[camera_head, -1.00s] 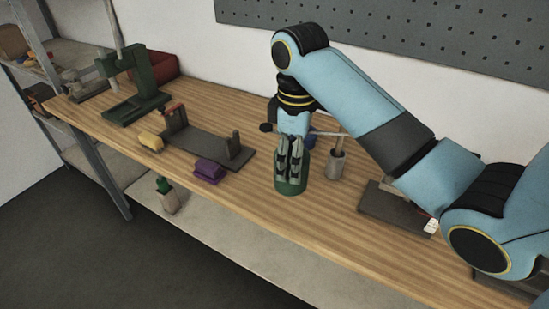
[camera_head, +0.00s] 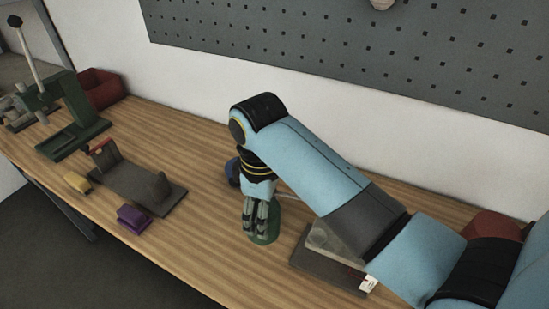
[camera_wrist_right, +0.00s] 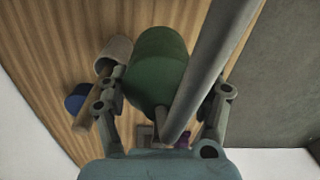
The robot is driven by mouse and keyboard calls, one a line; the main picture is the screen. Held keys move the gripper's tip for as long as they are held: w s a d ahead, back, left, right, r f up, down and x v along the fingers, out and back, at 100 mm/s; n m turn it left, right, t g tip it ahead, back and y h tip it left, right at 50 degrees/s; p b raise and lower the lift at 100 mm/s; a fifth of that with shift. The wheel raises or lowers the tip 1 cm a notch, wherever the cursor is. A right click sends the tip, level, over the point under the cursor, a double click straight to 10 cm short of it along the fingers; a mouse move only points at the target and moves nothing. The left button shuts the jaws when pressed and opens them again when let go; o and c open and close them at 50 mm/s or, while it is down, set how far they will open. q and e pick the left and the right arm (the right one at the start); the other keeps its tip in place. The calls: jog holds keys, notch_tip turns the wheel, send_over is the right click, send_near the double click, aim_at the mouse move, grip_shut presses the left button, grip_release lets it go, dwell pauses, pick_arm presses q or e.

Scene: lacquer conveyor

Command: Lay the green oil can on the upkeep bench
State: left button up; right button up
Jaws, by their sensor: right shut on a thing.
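The green oil can (camera_head: 266,236) is at the wooden bench (camera_head: 200,245), near its middle, and looks upright. My right gripper (camera_head: 256,222) points down and is shut on it. In the right wrist view the can's green body (camera_wrist_right: 158,62) lies between the two fingers (camera_wrist_right: 165,112). A long grey rod, perhaps its spout, crosses beside it. Whether the can's base touches the wood or hangs just above it, I cannot tell. My left gripper is not in view.
A purple block (camera_head: 133,218), a yellow block (camera_head: 78,182), a dark fixture (camera_head: 130,183) and a green press (camera_head: 70,115) stand left. A dark plate (camera_head: 320,275) lies right of the can. A cup (camera_wrist_right: 115,52) and a blue thing (camera_wrist_right: 75,103) are close by. Bare wood lies left of the can.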

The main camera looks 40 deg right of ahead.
jog(key=shift+a+f, duration=0.25)
jog(key=shift+f, duration=1.1)
jog(key=shift+d+f, duration=0.15)
jog(key=shift+f, duration=0.75)
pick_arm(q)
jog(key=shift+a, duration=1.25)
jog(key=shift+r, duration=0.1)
pick_arm(e)
jog(key=o, duration=1.5)
jog(key=shift+c, duration=0.2)
